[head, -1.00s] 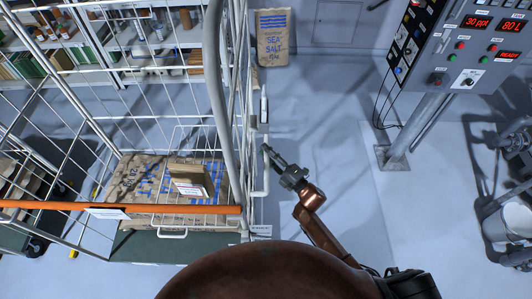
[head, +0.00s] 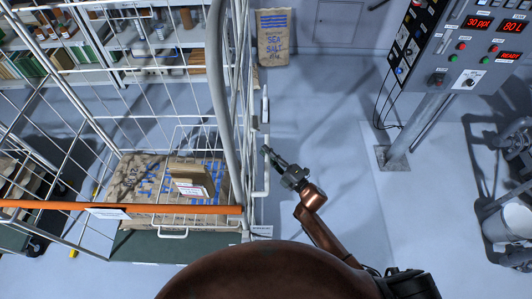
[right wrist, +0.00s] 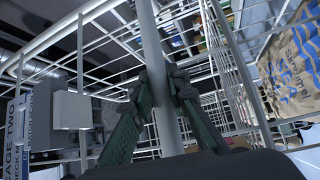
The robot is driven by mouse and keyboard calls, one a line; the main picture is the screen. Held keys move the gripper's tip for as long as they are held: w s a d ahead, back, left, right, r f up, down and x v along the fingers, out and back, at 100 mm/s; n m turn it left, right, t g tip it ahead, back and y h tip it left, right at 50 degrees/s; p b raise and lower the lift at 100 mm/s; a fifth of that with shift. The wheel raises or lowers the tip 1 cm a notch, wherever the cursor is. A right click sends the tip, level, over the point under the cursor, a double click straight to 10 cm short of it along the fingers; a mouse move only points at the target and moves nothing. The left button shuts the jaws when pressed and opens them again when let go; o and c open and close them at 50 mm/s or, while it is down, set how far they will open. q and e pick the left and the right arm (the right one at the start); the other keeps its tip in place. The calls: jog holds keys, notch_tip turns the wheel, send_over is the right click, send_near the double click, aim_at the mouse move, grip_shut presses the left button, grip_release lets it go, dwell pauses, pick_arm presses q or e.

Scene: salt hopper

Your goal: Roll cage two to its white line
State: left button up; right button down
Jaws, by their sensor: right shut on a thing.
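The roll cage (head: 216,70), a white wire cage with an orange bar (head: 150,208) across its near side, fills the left of the head view. Printed brown sacks (head: 135,180) and a small brown box (head: 190,175) lie inside. My right gripper (head: 268,153) is at the cage's right side, shut on a white upright tube. The right wrist view shows its dark fingers (right wrist: 160,90) on both sides of this tube (right wrist: 153,45). A sign (right wrist: 17,135) at the left there partly reads "CAGE TWO". My left gripper is out of view. I cannot make out a white line.
A sea salt sack (head: 273,38) stands by the back wall. Shelving (head: 120,60) is behind the cage. A control panel (head: 470,50) on a post (head: 410,140) and a metal frame (head: 505,150) stand at the right. Floor between cage and post is clear.

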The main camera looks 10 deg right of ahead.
jog(key=d, duration=0.3)
jog(key=shift+s+d+f, duration=0.1)
jog(key=shift+s, duration=0.2)
jog(key=c, duration=2.2)
grip_release()
jog(key=o, duration=0.4)
jog(key=shift+w+a, duration=0.1)
jog(key=shift+a, duration=0.3)
jog(key=shift+c, duration=0.2)
jog(key=v, duration=1.2)
